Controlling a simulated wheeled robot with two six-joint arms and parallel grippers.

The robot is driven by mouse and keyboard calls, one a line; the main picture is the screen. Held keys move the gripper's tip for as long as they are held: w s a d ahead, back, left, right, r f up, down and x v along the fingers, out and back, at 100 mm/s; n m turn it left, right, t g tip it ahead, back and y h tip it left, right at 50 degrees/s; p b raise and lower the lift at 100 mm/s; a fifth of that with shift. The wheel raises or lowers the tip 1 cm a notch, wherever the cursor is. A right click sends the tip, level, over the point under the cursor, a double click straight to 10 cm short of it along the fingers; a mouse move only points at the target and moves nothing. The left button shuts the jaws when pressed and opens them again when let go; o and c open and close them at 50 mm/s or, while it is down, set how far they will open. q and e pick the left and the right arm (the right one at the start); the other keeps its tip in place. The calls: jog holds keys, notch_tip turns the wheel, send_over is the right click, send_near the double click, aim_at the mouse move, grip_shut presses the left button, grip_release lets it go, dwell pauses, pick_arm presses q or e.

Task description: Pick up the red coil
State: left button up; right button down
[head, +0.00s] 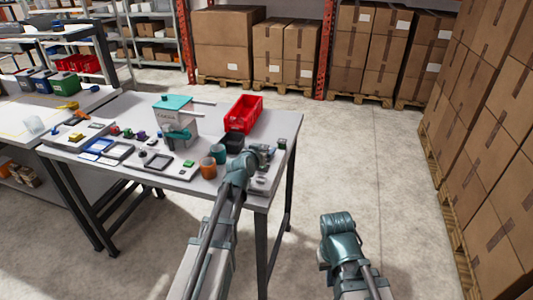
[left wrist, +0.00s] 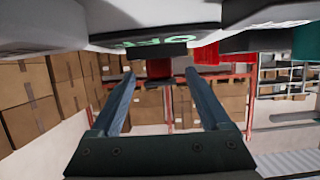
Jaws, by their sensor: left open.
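A dark red block-like item (left wrist: 158,68) shows between and beyond the fingertips in the left wrist view, against a black piece. It may be the red coil, but I cannot be sure. My left gripper (head: 264,152) is over the near right corner of the table in the head view. Its fingers (left wrist: 158,82) are spread apart in the left wrist view, with nothing seen clamped between them. In the head view the arm and gripper hide what lies there. A tiny red piece (head: 115,130) lies further left on the table. My right arm is low at right; its fingers cannot be made out.
The table (head: 284,124) carries a red bin (head: 243,114), a grey-and-teal dispenser (head: 175,121), orange (head: 208,168) and teal (head: 218,153) cups, a black container (head: 232,141) and a framed tray (head: 158,166). Stacked cartons (head: 490,130) stand at right. The floor between is clear.

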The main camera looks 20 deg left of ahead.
pick_arm(q)
jog(key=shift+s+r, duration=0.1)
jog(key=shift+c, duration=0.4)
grip_shut()
pick_arm(e)
jog(key=shift+r, duration=0.1)
